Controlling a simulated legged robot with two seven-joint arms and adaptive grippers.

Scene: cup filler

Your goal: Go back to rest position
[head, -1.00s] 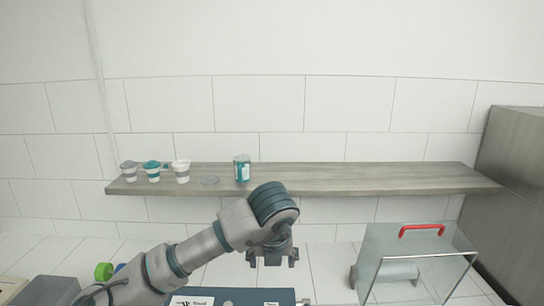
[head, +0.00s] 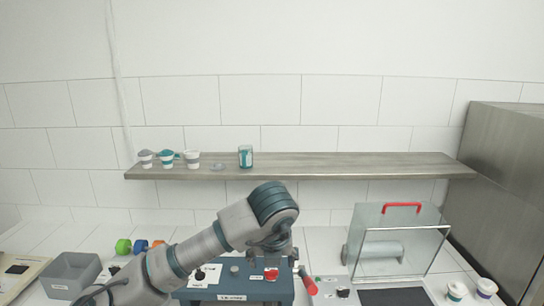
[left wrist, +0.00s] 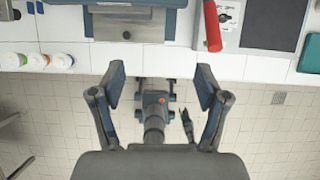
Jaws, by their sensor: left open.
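My left arm (head: 215,245) reaches in from the lower left in the head view, bent at its blue-banded joint. My left gripper (head: 270,246) hangs at its end, pointing down over the blue machine (head: 235,280) with a red-handled lever. In the left wrist view, the two fingers of my left gripper (left wrist: 160,85) are spread wide with nothing between them. Below them lie the tiled floor and the front edge of the counter. My right gripper is not seen in the head view.
A wooden shelf (head: 320,166) holds several cups and a jar (head: 245,157). A glass case (head: 400,245) with a red handle stands right of the machine. A grey bin (head: 72,274) stands at left. Two cups (head: 486,287) stand at far right. Grey metal cabinet (head: 500,180) bounds the right.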

